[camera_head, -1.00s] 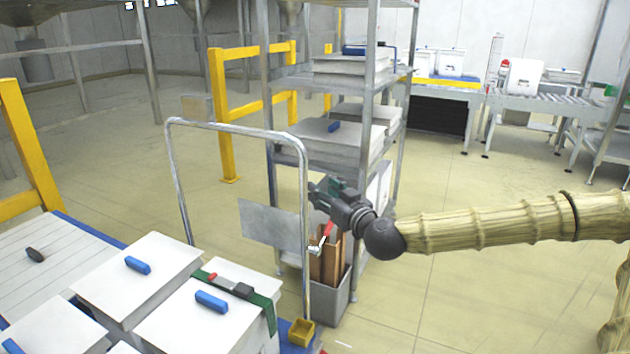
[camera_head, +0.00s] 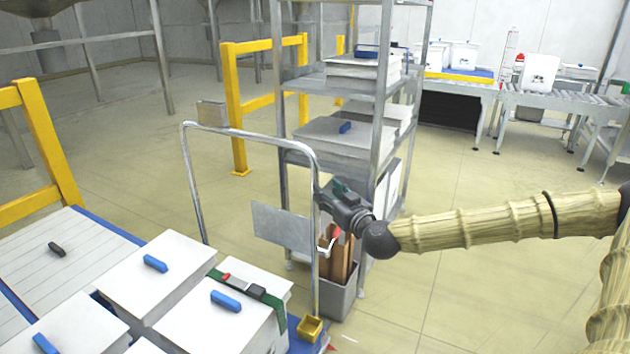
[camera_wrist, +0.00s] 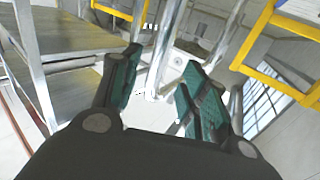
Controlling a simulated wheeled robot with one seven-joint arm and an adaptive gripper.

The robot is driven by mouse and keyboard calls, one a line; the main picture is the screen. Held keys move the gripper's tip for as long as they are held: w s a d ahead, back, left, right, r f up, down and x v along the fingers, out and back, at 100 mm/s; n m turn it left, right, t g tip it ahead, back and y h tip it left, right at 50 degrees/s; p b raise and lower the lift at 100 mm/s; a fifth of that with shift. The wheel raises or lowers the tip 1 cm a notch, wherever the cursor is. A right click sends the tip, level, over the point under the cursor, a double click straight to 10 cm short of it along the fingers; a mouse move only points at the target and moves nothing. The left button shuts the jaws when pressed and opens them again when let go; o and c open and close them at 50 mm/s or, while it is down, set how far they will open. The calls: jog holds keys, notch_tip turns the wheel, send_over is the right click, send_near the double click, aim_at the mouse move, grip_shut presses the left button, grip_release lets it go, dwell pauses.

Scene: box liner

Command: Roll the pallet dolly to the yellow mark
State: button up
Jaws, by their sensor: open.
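The pallet dolly has a blue deck (camera_head: 108,228) loaded with several white lidded boxes and a tall metal push handle (camera_head: 250,133). My gripper (camera_head: 325,192) is open beside the handle's right upright, at about mid height. In the wrist view a metal tube, probably the handle (camera_wrist: 166,50), runs through the gap between the open fingers (camera_wrist: 160,62). I cannot tell whether a finger touches it. I see no yellow floor mark.
A metal shelf rack (camera_head: 381,95) with white boxes stands just behind my gripper, with a grey bin (camera_head: 338,292) of boards at its foot. Yellow barriers (camera_head: 236,110) stand at the left and behind. A roller conveyor (camera_head: 560,97) is at back right. Floor (camera_head: 465,290) is clear at right.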

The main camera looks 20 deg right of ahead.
aim_at(317, 182)
jog(key=w, duration=0.8)
jog(key=shift+a+b, duration=0.3)
grip_shut()
